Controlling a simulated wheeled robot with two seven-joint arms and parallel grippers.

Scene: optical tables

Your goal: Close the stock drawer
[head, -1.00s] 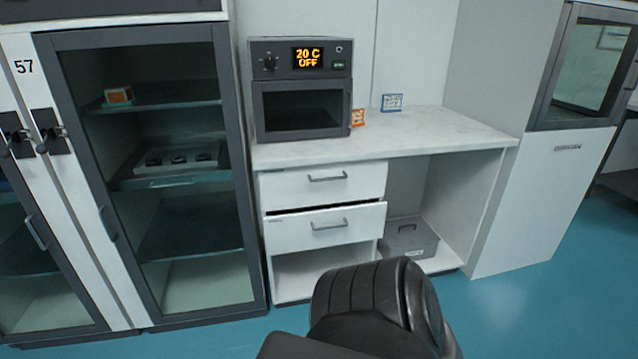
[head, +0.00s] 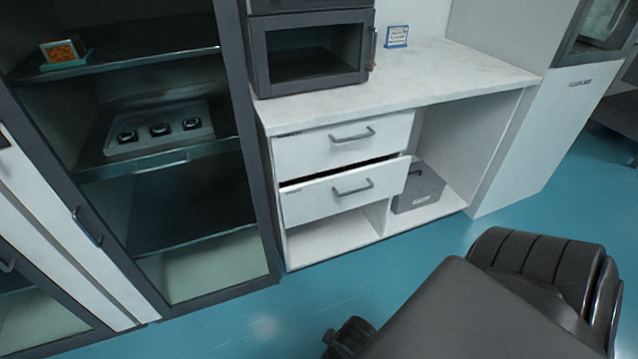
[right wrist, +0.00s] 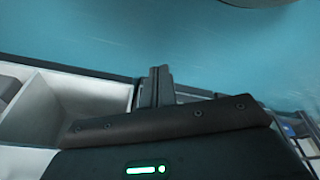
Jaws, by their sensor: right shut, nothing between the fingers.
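Two white drawers with grey bar handles sit under the counter in the head view. The upper drawer (head: 343,143) looks shut. The lower drawer (head: 345,191) stands out a little, with a dark gap along its top; I cannot read a label that tells which is the stock drawer. My right gripper (right wrist: 158,87) is shut and empty in the right wrist view, with floor beyond it and white cabinet shelving to the left. In the head view my dark arm fills the bottom right, apart from the drawers. My left gripper is not in view.
A glass-door cabinet (head: 259,150) stands left of the drawers. A small oven (head: 312,52) sits on the white counter (head: 440,80). A grey box (head: 418,190) is in the open bay right of the drawers. Teal floor (head: 240,325) is free in front.

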